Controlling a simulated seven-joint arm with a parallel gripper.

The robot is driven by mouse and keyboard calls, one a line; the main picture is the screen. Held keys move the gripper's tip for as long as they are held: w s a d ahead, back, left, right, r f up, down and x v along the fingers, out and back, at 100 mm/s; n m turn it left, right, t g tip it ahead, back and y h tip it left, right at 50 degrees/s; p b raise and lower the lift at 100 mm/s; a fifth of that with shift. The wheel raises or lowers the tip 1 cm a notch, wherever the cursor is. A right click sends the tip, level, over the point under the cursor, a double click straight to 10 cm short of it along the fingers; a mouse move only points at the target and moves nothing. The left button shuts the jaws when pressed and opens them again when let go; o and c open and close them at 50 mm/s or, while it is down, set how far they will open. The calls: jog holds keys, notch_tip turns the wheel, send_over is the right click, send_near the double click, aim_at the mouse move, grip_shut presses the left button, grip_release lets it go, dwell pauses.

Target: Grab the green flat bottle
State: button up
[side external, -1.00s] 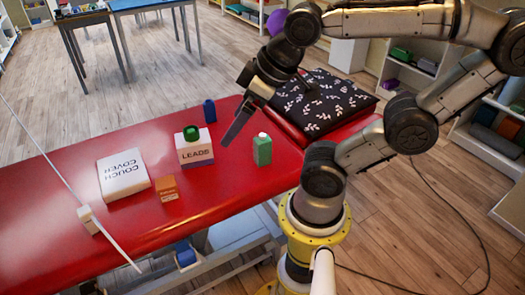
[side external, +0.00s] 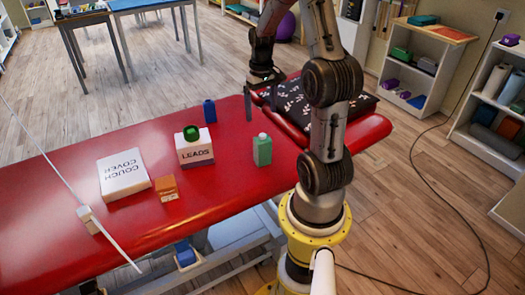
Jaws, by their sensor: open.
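The green flat bottle (side external: 262,151) with a pale cap stands upright on the red couch, right of the box marked LEADS. My gripper (side external: 261,112) is above and behind the bottle in the picture, near the patterned pillow, with its fingers pointing down. It is open and empty, and apart from the bottle. The bottle is in full view.
The LEADS box (side external: 195,152) has a green round item (side external: 191,133) on top. A blue bottle (side external: 209,111), an orange box (side external: 166,188) and a white COUCH COVER pack (side external: 123,175) also stand or lie on the couch (side external: 235,187). The dark patterned pillow (side external: 352,102) is at the right.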

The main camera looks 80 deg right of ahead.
aim_at(262, 141)
notch_tip(262, 141, down, 8)
jog(key=shift+f, duration=0.1)
jog(key=shift+s+d+f, duration=0.1)
jog(key=shift+d+f, duration=0.05)
jog(key=shift+f, duration=2.55)
jog(key=shift+c, duration=0.2)
jog(key=c, duration=1.5)
jog(key=shift+r, duration=0.1)
